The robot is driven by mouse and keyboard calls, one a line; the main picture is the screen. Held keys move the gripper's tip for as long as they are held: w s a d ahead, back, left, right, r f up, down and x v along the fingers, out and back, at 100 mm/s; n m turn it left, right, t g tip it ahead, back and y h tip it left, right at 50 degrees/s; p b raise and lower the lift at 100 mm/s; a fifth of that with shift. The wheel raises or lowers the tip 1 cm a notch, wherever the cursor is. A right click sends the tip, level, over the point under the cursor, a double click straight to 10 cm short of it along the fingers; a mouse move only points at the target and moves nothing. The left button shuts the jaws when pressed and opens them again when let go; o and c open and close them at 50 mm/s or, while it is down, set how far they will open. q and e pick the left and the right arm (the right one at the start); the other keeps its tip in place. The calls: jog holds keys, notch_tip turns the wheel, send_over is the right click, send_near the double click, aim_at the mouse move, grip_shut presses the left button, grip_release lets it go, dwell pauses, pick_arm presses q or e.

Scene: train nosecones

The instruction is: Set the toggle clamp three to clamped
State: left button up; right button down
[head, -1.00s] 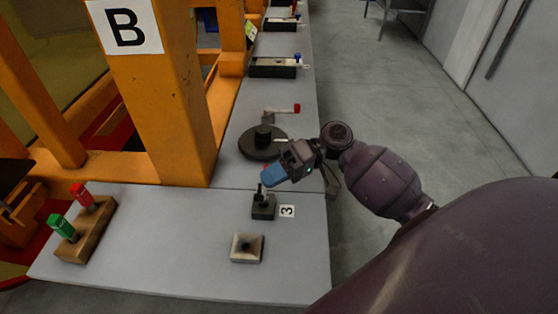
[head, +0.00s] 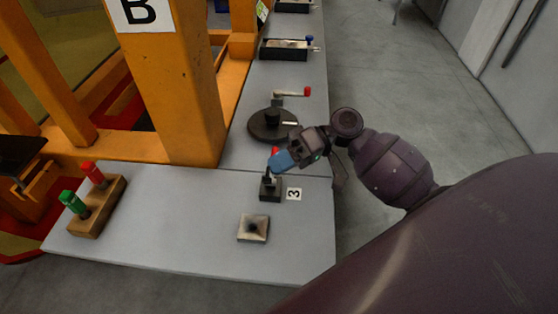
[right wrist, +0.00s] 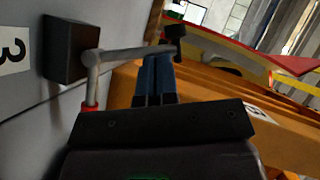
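Toggle clamp three is a small black block (head: 270,189) with an upright dark part, beside a white label "3" (head: 294,194) on the grey table. In the right wrist view its base (right wrist: 70,48) is at the upper left. A grey metal arm (right wrist: 128,54) runs from it to a black tip (right wrist: 173,38), and a red handle (right wrist: 90,107) points down. My right gripper (head: 281,162) is at the clamp's upper end. Its blue fingers (right wrist: 155,78) are together, with their tips at the grey arm. I cannot tell whether they touch it. My left gripper is out of view.
A square plate with a dark centre (head: 254,228) lies in front of the clamp. A round black crank wheel (head: 273,125) stands behind it. A wooden block with red and green handles (head: 98,204) is at the left.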

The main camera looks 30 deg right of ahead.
jog(key=shift+s+a, duration=0.1)
jog(key=shift+s, duration=0.05)
jog(key=shift+s+a+f+n+t+h, duration=0.2)
jog(key=shift+s+a+n+t+h, duration=0.3)
jog(key=shift+s+n+h, duration=0.35)
jog(key=shift+s+a+f+n+t+h+p, duration=0.45)
jog(key=shift+s+n+t+h, duration=0.1)
jog(key=shift+n+h, duration=0.35)
jog(key=shift+s+a+f+n+t+h, duration=0.45)
jog(key=shift+s+f+n+t, duration=0.1)
jog(key=shift+n, duration=0.2)
jog(key=shift+s+a+f+n+t+h, duration=0.25)
jog(key=shift+s+f+n+t+h, duration=0.05)
jog(key=shift+f+n+t+h, duration=0.35)
jog(key=shift+a+f+p, duration=0.1)
jog(key=shift+f+p, duration=0.2)
jog(key=shift+s, duration=0.1)
jog(key=shift+f, duration=0.1)
